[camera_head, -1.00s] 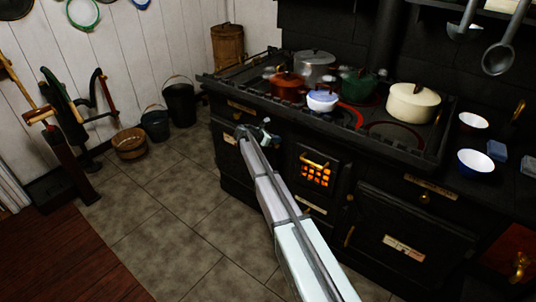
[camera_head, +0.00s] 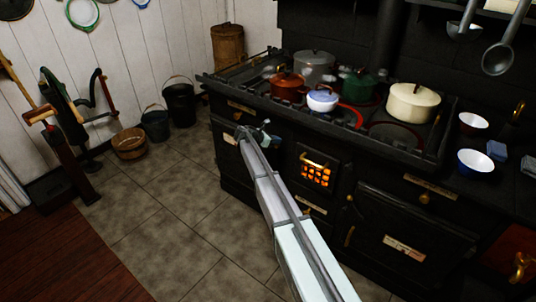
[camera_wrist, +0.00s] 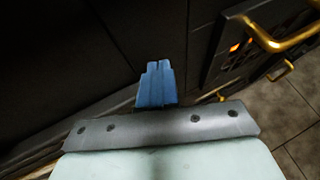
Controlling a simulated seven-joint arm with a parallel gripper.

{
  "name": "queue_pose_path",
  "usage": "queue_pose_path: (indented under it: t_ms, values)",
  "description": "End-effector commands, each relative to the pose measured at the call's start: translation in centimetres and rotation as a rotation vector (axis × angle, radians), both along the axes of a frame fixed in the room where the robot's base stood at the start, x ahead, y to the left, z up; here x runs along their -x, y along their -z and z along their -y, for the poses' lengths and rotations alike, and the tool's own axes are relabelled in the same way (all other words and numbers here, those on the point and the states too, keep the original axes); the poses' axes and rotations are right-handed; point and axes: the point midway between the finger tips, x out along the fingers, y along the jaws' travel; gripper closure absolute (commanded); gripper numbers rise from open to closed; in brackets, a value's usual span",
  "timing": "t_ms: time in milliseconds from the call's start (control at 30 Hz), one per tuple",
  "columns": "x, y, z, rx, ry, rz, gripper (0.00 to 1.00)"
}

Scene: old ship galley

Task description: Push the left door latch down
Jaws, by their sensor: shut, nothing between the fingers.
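The black range (camera_head: 375,160) has a left oven door (camera_head: 236,170) with a pale label, partly covered by my arm. I cannot make out the left door latch in either view; my arm or gripper may hide it. My gripper (camera_head: 267,123) is at the range's front, near the upper part of the left door. In the wrist view its blue fingers (camera_wrist: 157,83) are together, with nothing between them, in front of a dark surface. I cannot tell whether they touch it.
The glowing firebox door (camera_head: 316,168) with a brass handle (camera_wrist: 275,40) is right of my gripper. Pots, including a cream pot (camera_head: 413,103), stand on the range top. Buckets (camera_head: 180,105) stand at the back left. The tiled floor (camera_head: 170,225) before the range is clear.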

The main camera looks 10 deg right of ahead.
Motion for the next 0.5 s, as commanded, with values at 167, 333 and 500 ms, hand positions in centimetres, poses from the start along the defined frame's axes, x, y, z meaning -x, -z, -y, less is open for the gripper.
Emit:
queue_pose_path:
  t_ms: [167, 333, 500]
  values:
    - [-0.02, 0.71, -0.07, -0.004, -0.001, -0.001, 1.0]
    - [-0.03, 0.74, -0.1, -0.004, -0.002, -0.001, 1.0]
    - [0.05, 0.79, -0.03, -0.004, -0.001, -0.001, 1.0]
